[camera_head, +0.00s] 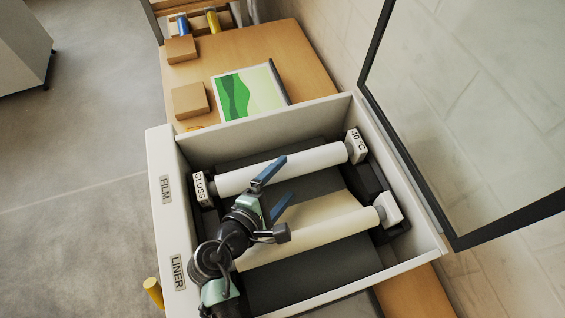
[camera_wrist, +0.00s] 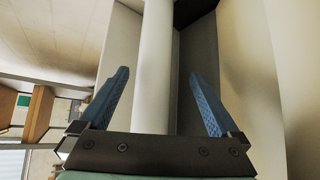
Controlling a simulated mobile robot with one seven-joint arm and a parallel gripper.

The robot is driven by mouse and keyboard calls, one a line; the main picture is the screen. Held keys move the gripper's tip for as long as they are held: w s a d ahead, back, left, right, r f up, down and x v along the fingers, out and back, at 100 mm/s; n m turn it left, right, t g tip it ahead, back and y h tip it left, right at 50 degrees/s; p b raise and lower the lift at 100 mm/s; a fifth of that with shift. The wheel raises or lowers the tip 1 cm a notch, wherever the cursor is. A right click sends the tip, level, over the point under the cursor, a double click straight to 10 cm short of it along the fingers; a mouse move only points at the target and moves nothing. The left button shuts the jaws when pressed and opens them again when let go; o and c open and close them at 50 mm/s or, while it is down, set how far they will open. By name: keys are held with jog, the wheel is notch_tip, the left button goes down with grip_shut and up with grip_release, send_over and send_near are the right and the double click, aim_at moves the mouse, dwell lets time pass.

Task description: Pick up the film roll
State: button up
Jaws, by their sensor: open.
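The film roll (camera_head: 302,163) is a white cylinder lying across the upper part of the open laminator (camera_head: 160,150), near the FILM label. Its left end block reads GLOSS and its right end block reads 40 °C. My gripper (camera_head: 279,181) is open, with blue fingers pointing toward the roll's middle. In the wrist view the white roll (camera_wrist: 156,65) runs between the two spread fingers of my gripper (camera_wrist: 160,85), closer to the left one. No contact shows. A second, cream roll (camera_head: 320,228) lies nearer in the laminator, partly hidden by my gripper and arm.
A raised glass lid (camera_head: 470,100) with a dark frame stands on the right. Behind the laminator, a wooden table (camera_head: 225,62) holds a green-printed sheet (camera_head: 248,93) and two brown boxes (camera_head: 190,100). A rack with blue and yellow rolls stands at the back. Laminator walls surround the rolls.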

aim_at(289, 169)
jog(key=shift+w+d+p, duration=0.25)
jog(key=shift+w+p, duration=0.15)
jog(key=shift+w, duration=0.1)
jog(key=p+x, duration=0.1)
jog(key=x, duration=0.2)
jog(key=shift+w+r, duration=0.15)
jog(key=shift+w, duration=0.15)
jog(key=shift+w+d+f, duration=0.2)
jog(key=shift+w+f, duration=0.1)
jog(key=shift+w, duration=0.1)
jog(key=shift+c, duration=0.2)
grip_shut()
jog(key=shift+r, duration=0.15)
